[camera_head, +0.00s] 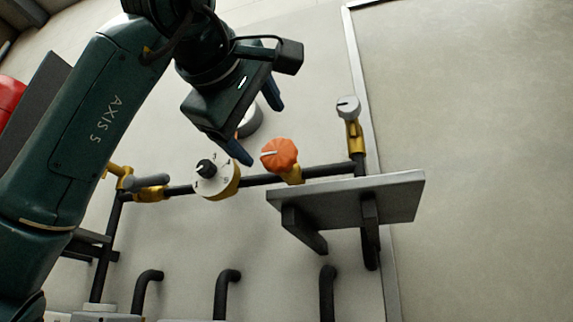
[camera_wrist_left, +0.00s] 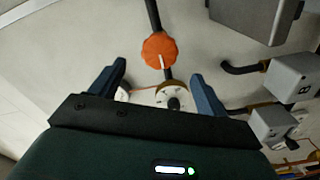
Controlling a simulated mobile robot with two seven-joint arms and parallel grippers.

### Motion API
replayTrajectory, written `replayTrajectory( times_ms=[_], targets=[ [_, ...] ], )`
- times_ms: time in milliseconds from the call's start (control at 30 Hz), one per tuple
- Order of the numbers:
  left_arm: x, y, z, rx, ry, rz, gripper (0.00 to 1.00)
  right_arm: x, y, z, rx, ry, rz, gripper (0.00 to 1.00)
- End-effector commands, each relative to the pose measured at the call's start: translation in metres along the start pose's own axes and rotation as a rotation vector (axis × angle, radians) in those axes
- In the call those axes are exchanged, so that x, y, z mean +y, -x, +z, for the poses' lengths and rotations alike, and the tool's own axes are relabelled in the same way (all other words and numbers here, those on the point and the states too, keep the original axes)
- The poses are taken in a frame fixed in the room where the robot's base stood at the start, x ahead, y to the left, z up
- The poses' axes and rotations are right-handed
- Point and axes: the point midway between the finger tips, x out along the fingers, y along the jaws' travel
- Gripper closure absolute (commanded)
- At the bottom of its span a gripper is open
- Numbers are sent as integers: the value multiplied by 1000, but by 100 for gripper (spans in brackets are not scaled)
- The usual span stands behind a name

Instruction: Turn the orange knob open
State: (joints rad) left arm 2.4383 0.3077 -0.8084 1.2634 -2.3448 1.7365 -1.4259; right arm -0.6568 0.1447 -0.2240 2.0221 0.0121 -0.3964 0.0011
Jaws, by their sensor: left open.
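The orange knob (camera_head: 279,154) is a faceted handle on a yellow valve body on the dark horizontal pipe. A white mark on its face points left, roughly along the pipe. It also shows in the left wrist view (camera_wrist_left: 160,48), just beyond the fingertips, with its mark pointing down along the pipe. My left gripper (camera_head: 264,134) is open and empty, just above and left of the orange knob and apart from it. In the left wrist view its fingers (camera_wrist_left: 160,70) are spread, with the knob between their lines. My right gripper is not in view.
A white dial with a black knob (camera_head: 215,181) sits left of the orange knob. A grey shelf (camera_head: 345,195) juts out below right. A grey-capped valve (camera_head: 348,107) stands at upper right. A lever with a grey grip (camera_head: 150,181) is at left. The wall at right is clear.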

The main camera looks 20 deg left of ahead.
Motion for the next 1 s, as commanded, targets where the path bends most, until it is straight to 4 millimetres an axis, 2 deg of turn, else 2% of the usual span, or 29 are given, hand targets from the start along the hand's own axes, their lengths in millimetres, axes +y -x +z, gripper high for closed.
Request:
replayTrajectory(
  times_ms=[300, 500, 700, 1000],
  targets=[
    [2, -68, 0, -4, 1, -3, 24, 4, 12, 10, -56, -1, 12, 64],
    [2, -100, 0, -3, 1, 0, 24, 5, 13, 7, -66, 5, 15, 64],
    [1, -114, 1, -2, 0, 1, 24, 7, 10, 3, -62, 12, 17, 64],
    [0, -115, 1, -1, 0, 2, 25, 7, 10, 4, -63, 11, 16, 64]
  ],
)
